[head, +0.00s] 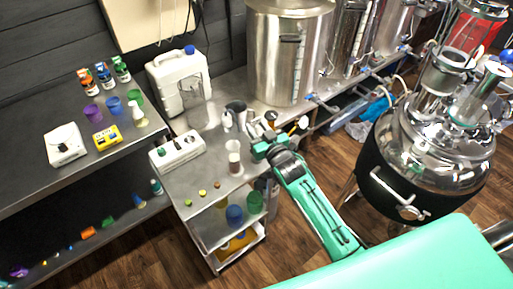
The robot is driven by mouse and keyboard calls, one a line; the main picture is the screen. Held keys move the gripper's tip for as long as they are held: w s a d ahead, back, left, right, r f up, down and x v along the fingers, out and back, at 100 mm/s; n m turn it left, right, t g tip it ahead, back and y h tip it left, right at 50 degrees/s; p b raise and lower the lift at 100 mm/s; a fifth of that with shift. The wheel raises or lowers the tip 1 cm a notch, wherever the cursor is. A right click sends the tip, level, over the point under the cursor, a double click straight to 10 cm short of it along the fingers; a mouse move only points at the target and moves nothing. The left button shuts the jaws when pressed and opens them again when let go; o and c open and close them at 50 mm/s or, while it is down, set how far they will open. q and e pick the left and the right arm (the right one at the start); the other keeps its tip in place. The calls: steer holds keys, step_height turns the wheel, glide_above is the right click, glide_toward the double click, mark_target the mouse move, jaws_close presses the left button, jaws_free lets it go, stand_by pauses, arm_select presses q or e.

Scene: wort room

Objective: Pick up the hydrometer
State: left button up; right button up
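I cannot pick out the hydrometer with certainty. A clear cylinder with brownish contents (234,158) stands upright on the steel bench, just left of my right gripper (258,136). My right gripper is over the bench's right part, and its fingers are small and partly lost among things behind them. I cannot tell whether it is open or holds anything. A small white and yellow item (299,127) shows just right of the gripper. A tall clear vessel (196,106) stands farther back. My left gripper is out of view.
A white jug (178,78), a large steel pot (288,55) and a black-and-white item (235,113) stand behind. A white device with knobs (177,152) is at the left. Small coloured weights or caps (202,192) lie near the front edge. A steel kettle (425,150) stands right.

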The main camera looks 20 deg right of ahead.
steer(key=shift+w, duration=0.1)
jaws_close()
steer(key=shift+r, duration=0.1)
step_height(320, 180, up, 20)
steer(key=b, duration=0.1)
stand_by(0.6)
